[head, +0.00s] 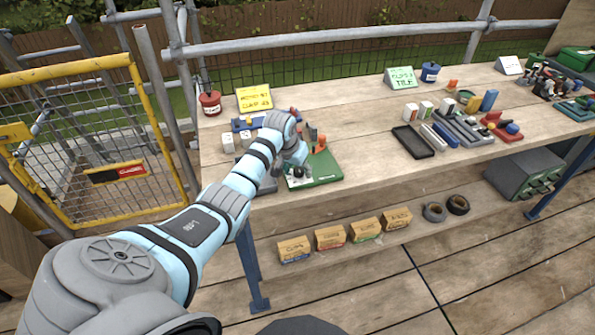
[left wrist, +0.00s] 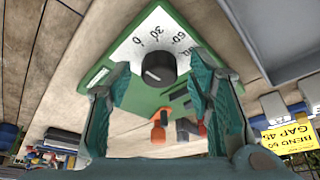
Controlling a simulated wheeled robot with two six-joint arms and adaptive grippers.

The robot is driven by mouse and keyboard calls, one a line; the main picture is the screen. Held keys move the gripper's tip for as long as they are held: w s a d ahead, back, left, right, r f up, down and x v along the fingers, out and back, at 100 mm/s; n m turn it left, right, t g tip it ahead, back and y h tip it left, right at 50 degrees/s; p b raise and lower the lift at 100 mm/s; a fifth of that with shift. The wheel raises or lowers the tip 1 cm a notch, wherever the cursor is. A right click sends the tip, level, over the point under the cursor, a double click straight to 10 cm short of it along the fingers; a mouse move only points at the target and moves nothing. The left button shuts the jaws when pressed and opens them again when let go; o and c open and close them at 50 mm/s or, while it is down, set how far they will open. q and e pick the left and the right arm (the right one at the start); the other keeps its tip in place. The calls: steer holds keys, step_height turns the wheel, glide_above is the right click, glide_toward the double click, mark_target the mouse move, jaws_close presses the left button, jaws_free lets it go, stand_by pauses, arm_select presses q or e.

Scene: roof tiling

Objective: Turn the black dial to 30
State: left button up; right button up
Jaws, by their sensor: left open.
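The black dial (left wrist: 158,68) sits on a white face with 0, 30, 60 and a partly hidden further number, on a green base (left wrist: 100,75). In the head view the green base (head: 325,174) lies at the table's front left edge, partly hidden by my arm. My left gripper (left wrist: 158,80) is open, with one finger on each side of the dial; I cannot tell whether they touch it. My right gripper is not in view.
An orange-red part (left wrist: 158,130) stands on the green base. A yellow sign (head: 254,98), a red pot (head: 210,103) and white blocks (head: 228,143) are nearby. A black tray (head: 413,141) lies right, with bare tabletop (head: 365,125) between.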

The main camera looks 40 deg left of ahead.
arm_select(q)
steer(key=shift+r, duration=0.1)
steer(key=shift+c, duration=0.9)
jaws_close()
